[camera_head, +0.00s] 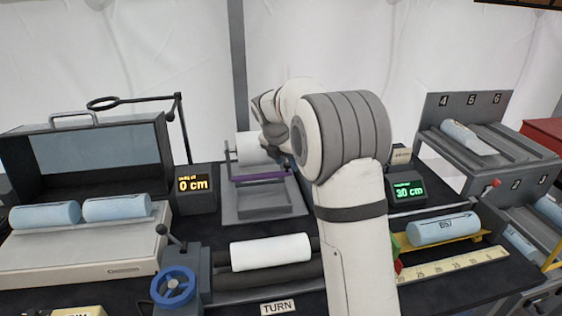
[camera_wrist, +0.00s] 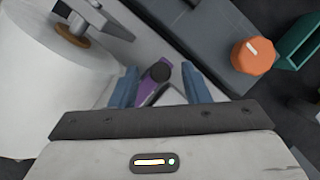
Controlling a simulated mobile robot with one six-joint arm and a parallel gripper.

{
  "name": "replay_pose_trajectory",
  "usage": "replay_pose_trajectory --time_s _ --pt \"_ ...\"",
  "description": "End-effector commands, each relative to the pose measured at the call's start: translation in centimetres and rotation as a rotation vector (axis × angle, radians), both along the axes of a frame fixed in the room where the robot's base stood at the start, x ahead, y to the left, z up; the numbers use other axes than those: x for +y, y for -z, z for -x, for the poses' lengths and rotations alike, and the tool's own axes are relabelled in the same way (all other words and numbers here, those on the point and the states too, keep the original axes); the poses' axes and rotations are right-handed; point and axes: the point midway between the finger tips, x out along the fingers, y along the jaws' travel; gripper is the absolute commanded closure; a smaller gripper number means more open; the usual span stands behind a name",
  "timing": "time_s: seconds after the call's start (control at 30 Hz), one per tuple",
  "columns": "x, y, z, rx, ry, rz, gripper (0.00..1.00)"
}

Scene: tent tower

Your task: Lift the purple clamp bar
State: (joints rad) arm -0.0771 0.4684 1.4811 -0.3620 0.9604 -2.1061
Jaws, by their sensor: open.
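The purple clamp bar (camera_head: 262,176) lies across the grey stand at the middle back, in front of a white roll. In the wrist view a short part of the purple clamp bar (camera_wrist: 150,94) with a dark round knob (camera_wrist: 160,72) shows between my fingers. My gripper (camera_wrist: 153,82) is open, with one blue finger on each side of the bar. I cannot tell whether the fingers touch it.
The white roll (camera_wrist: 40,90) is close on the left in the wrist view. An orange knob (camera_wrist: 253,57) stands at the upper right. A display reading 0 cm (camera_head: 195,190) is left of the stand. A white cylinder (camera_head: 270,252) lies on rollers in front.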

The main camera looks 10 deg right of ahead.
Motion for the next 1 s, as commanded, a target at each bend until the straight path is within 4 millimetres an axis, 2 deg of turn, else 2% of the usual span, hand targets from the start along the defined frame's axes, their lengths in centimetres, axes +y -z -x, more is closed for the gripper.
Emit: replay_pose_trajectory --time_s 0.07,0.53,0.77,0.8,1.0 --pt "0.0 0.0 0.0 0.0 0.0 0.0 0.62" --pt "-0.1 0.0 0.0 0.0 0.001 0.0 1.0" --pt "-0.1 -0.1 0.0 -0.001 0.002 -0.001 1.0" --pt "1.8 0.0 0.0 0.0 -0.004 0.001 1.0" --pt "0.1 -0.6 0.0 -0.003 0.004 0.019 1.0"
